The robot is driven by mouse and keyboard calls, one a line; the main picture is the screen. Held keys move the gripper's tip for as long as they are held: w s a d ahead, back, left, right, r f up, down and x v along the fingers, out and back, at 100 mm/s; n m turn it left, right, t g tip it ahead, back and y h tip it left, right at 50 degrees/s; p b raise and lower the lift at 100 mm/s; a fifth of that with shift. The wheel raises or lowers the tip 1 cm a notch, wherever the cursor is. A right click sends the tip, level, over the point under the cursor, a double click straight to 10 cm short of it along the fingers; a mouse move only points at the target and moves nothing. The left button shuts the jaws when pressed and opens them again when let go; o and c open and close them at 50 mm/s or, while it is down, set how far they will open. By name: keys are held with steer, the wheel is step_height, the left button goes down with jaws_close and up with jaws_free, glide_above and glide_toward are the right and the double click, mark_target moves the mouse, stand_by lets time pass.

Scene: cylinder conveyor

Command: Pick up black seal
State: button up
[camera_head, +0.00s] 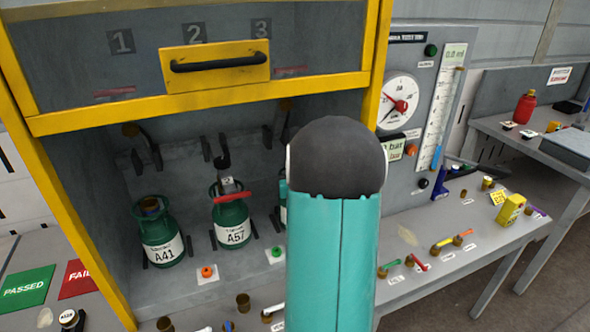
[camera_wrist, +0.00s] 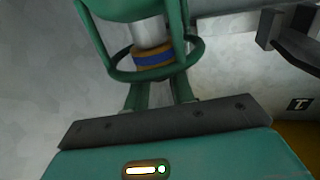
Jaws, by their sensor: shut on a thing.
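I cannot make out a separate black seal in either view. In the wrist view, my gripper (camera_wrist: 158,90) reaches up to the collar of a green gas cylinder (camera_wrist: 118,12). Inside the collar is a brass fitting (camera_wrist: 152,50) with a blue band, below a pale metal neck. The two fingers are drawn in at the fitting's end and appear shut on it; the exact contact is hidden. In the head view, my teal arm hides the gripper and most of the third green cylinder (camera_head: 283,213). Cylinders A41 (camera_head: 163,247) and A57 (camera_head: 232,234) stand to its left.
The yellow-framed cabinet has a raised front with a black handle (camera_head: 218,63). Small brass parts (camera_head: 243,302) and coloured plugs lie along the grey bench (camera_head: 455,270). A gauge panel (camera_head: 424,60) stands right of the opening. A red bottle (camera_head: 524,107) stands on the far right table.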

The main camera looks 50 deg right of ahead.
steer(key=shift+r, duration=0.1)
steer(key=shift+r, duration=0.3)
step_height(320, 180, up, 2)
steer(key=shift+r, duration=0.1)
steer(key=s+a+r, duration=0.5)
steer(key=a+r, duration=0.5)
steer(key=a, duration=0.3)
